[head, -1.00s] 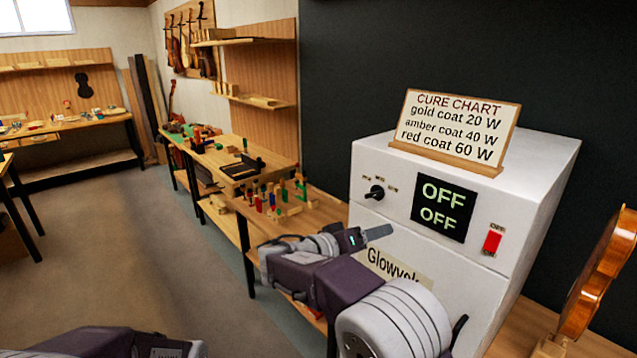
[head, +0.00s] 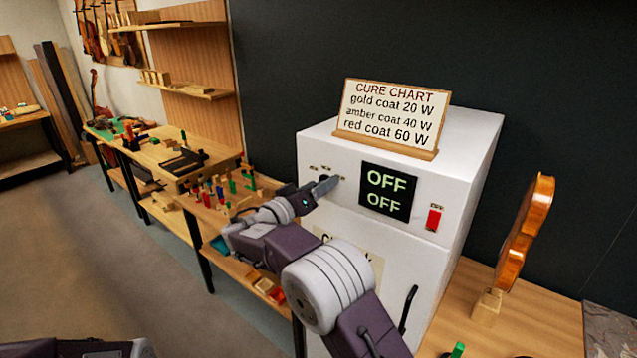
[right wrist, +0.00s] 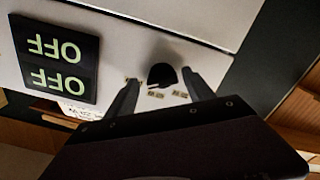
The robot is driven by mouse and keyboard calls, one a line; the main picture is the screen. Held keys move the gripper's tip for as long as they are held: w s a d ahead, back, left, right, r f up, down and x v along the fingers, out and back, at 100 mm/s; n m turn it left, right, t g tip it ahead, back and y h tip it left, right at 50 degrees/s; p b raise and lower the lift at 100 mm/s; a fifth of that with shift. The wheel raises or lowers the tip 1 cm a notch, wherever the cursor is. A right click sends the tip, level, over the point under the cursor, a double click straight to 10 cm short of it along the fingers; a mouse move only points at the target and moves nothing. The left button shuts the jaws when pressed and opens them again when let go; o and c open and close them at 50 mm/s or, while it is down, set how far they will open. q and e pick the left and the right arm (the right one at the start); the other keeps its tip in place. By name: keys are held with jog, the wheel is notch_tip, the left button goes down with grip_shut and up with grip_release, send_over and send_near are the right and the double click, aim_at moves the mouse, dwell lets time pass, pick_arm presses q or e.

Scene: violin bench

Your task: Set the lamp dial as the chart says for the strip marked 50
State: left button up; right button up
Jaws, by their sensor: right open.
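The white lamp box (head: 400,262) stands on a bench. Its front carries a black display (head: 388,191) reading OFF twice and a red switch (head: 434,218). The cure chart (head: 390,115) on top reads gold coat 20 W, amber coat 40 W, red coat 60 W. My right gripper (head: 328,185) is at the dial, covering much of it in the head view. In the right wrist view the black dial (right wrist: 161,75) shows between the two open fingers, apparently untouched; its small labels are unreadable. No strip marked 50 is visible. Only part of my left arm shows, lower left.
A violin body (head: 526,235) stands upright on a wooden block right of the box. A bench with several coloured tools (head: 225,190) lies left of the box. The dark wall is close behind. Open floor lies at the left.

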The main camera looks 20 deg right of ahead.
jog(key=shift+a, duration=0.15)
jog(key=shift+c, duration=0.3)
jog(key=shift+w+a+f, duration=0.1)
jog(key=shift+w, duration=0.05)
jog(key=c, duration=0.6)
grip_shut()
